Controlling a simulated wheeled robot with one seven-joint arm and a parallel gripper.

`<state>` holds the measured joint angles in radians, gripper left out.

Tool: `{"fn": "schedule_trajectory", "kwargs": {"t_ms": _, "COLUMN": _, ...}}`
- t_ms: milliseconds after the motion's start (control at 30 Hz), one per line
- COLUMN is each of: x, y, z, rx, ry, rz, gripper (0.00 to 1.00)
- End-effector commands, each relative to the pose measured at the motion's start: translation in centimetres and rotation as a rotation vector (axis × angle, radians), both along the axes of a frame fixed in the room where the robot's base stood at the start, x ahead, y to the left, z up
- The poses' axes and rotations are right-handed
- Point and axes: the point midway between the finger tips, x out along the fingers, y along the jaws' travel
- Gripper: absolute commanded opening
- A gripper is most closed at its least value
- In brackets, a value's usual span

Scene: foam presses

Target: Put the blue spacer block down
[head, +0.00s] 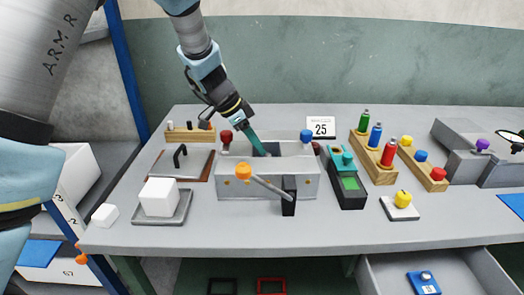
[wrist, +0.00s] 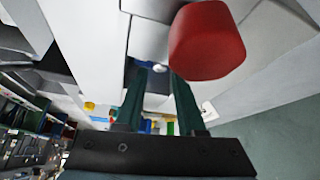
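My gripper (head: 258,148) reaches down from above to the slot of the grey press (head: 235,183). In the wrist view my gripper (wrist: 163,78) shows two dark green fingers with a clear gap between them. I see no block between the visible parts of the fingers. Their tips are close to a dark bluish opening in the press, and the inside of the slot is mostly hidden. I cannot make out the blue spacer block for certain in either view. A red knob (wrist: 207,42) is beside the fingers; it also shows in the head view (head: 226,136).
The press has a blue knob (head: 306,135) and an orange-tipped lever (head: 243,172) in front. A white foam cube (head: 158,197) on a tray is at left. The front middle table is clear.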

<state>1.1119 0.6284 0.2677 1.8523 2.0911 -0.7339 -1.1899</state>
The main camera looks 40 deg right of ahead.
Motion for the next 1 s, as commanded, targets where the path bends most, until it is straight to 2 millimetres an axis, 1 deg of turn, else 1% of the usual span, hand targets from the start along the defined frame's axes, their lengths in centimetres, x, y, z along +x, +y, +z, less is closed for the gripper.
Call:
{"fn": "schedule_trajectory", "kwargs": {"t_ms": 33, "x": 0.3, "y": 0.4, "z": 1.1, "rx": -0.004, "ry": -0.003, "rz": 0.002, "gripper": 0.39}}
{"fn": "schedule_trajectory", "kwargs": {"t_ms": 200, "x": 1.1, "y": 2.0, "z": 4.2, "rx": -0.003, "ry": -0.003, "rz": 0.001, "gripper": 0.39}}
{"fn": "schedule_trajectory", "kwargs": {"t_ms": 300, "x": 1.4, "y": 2.8, "z": 5.6, "rx": -0.002, "ry": -0.002, "rz": 0.001, "gripper": 0.39}}
{"fn": "schedule_trajectory", "kwargs": {"t_ms": 400, "x": 1.7, "y": 3.3, "z": 6.6, "rx": -0.001, "ry": 0.000, "rz": 0.000, "gripper": 0.39}}
{"fn": "schedule_trajectory", "kwargs": {"t_ms": 533, "x": 1.9, "y": 3.7, "z": 7.3, "rx": -0.001, "ry": -0.001, "rz": 0.000, "gripper": 0.39}}
{"fn": "schedule_trajectory", "kwargs": {"t_ms": 800, "x": 2.1, "y": 3.8, "z": 7.5, "rx": -0.009, "ry": -0.002, "rz": 0.011, "gripper": 0.39}}
{"fn": "schedule_trajectory", "kwargs": {"t_ms": 867, "x": 2.9, "y": 3.9, "z": 7.7, "rx": -0.035, "ry": -0.005, "rz": 0.043, "gripper": 0.39}}
{"fn": "schedule_trajectory", "kwargs": {"t_ms": 900, "x": 3.8, "y": 4.1, "z": 8.0, "rx": -0.065, "ry": -0.012, "rz": 0.079, "gripper": 0.39}}
{"fn": "schedule_trajectory", "kwargs": {"t_ms": 967, "x": 5.7, "y": 4.5, "z": 8.8, "rx": -0.127, "ry": -0.030, "rz": 0.163, "gripper": 0.39}}
{"fn": "schedule_trajectory", "kwargs": {"t_ms": 1000, "x": 7.5, "y": 5.2, "z": 9.3, "rx": -0.172, "ry": -0.049, "rz": 0.239, "gripper": 0.39}}
